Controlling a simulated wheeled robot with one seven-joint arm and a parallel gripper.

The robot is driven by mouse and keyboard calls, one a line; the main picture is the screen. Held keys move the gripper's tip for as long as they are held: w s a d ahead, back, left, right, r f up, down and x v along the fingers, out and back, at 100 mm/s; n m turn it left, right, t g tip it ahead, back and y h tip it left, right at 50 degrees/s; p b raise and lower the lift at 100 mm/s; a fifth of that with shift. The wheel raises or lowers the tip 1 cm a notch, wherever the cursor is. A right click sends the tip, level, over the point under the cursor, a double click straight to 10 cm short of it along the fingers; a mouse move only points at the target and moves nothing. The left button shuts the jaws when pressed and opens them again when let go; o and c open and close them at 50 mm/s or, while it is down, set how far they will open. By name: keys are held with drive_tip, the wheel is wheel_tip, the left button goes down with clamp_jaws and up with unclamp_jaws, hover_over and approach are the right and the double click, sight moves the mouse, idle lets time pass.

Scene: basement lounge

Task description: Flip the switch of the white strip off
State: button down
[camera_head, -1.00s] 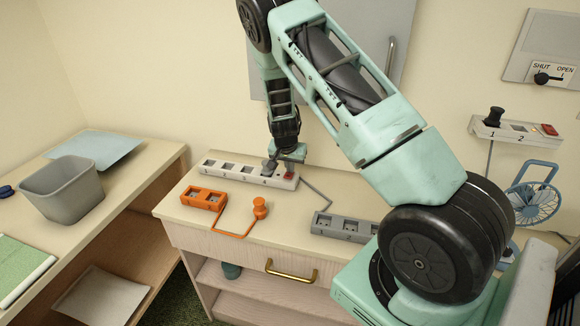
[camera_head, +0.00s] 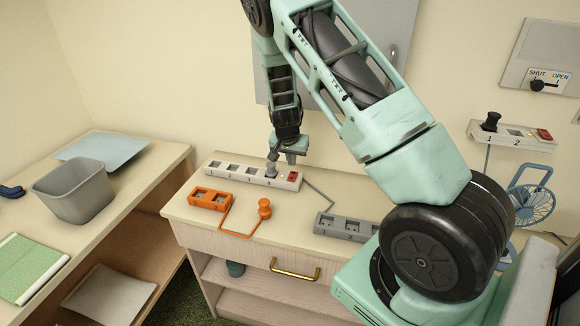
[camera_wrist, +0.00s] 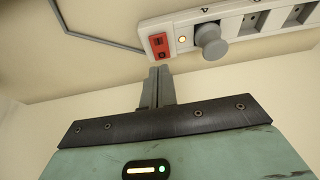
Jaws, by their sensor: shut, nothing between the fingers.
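The white strip (camera_head: 224,168) lies at the back of the drawer cabinet top, with numbered sockets and a red switch (camera_head: 293,176) at its right end. In the wrist view the red switch (camera_wrist: 158,46) is at the strip's near end, beside a small lit lamp (camera_wrist: 182,38). A grey plug (camera_wrist: 210,40) sits in the socket beside the lamp. My gripper (camera_wrist: 160,74) is shut and empty, its fingertips close to the switch; I cannot tell whether they touch it. In the head view my gripper (camera_head: 291,160) is above the strip's right end.
An orange strip (camera_head: 209,200) with an orange plug (camera_head: 264,208) and a grey strip (camera_head: 345,228) lie in front. Another strip (camera_head: 510,134) is mounted on the right wall. A grey bin (camera_head: 75,192) stands on the left desk.

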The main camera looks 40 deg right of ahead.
sight(294, 173)
drive_tip(key=b+v, duration=0.1)
drive_tip(key=v, duration=0.7)
drive_tip(key=shift+r, duration=0.15)
drive_tip(key=shift+b, duration=0.3)
drive_tip(key=b, duration=0.1)
drive_tip(key=d+b, duration=0.1)
drive_tip(key=b, duration=0.1)
drive_tip(key=shift+w+d+r, duration=0.1)
drive_tip(key=shift+w+r, duration=0.1)
drive_tip(key=shift+w, duration=0.2)
drive_tip(key=shift+f, duration=0.1)
drive_tip(key=p+x, duration=0.1)
drive_tip(key=x, duration=0.5)
drive_tip(key=p+x, duration=0.2)
drive_tip(key=x, duration=0.4)
drive_tip(key=shift+s+f, duration=0.15)
drive_tip(key=shift+f, duration=0.8)
